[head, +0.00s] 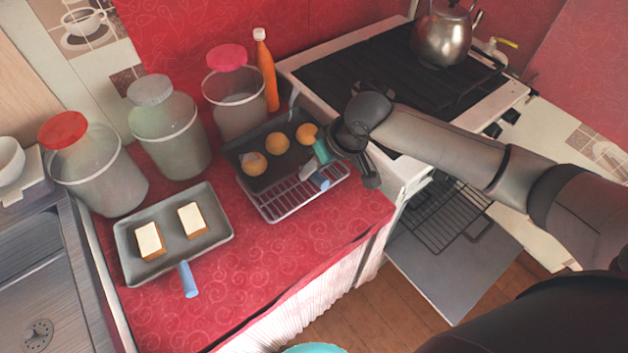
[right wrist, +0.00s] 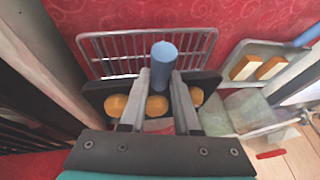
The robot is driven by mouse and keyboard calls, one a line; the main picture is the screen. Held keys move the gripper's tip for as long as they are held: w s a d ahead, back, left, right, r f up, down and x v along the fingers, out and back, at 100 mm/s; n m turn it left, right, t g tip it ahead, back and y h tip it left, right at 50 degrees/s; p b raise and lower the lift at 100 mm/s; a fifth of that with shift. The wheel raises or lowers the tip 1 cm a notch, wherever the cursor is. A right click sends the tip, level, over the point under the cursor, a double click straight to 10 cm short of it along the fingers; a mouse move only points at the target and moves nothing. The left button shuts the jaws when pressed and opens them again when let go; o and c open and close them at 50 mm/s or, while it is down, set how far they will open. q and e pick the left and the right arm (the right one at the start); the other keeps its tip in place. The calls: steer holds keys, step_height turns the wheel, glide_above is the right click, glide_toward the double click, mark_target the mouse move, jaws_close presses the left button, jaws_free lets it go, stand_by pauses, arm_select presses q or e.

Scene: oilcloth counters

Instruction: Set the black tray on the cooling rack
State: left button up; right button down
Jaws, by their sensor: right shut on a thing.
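The black tray (head: 285,161) carries several round orange-yellow pieces and has a blue handle. My right gripper (head: 318,168) is shut on this handle, which also shows between its fingers in the right wrist view (right wrist: 163,62). The silver wire cooling rack (head: 290,203) lies on the red counter. The tray overlaps the rack's back part in the head view, and the rack's front wires are uncovered. Whether the tray touches the rack or hangs just above it I cannot tell. The rack also shows beyond the tray in the right wrist view (right wrist: 112,52). My left gripper is out of view.
A grey tray (head: 190,252) with two pale-topped blocks and a blue handle lies left of the rack. Lidded jars (head: 170,135) and an orange bottle (head: 265,72) stand behind. The stove (head: 400,75) with a kettle is at the right. Red counter (head: 270,260) in front is clear.

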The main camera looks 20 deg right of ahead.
step_height(320, 180, down, 4)
steer(key=shift+b, duration=0.55)
steer(key=c, duration=0.6)
jaws_free()
steer(key=shift+c, duration=0.2)
steer(key=p+v, duration=0.3)
steer(key=v, duration=0.9)
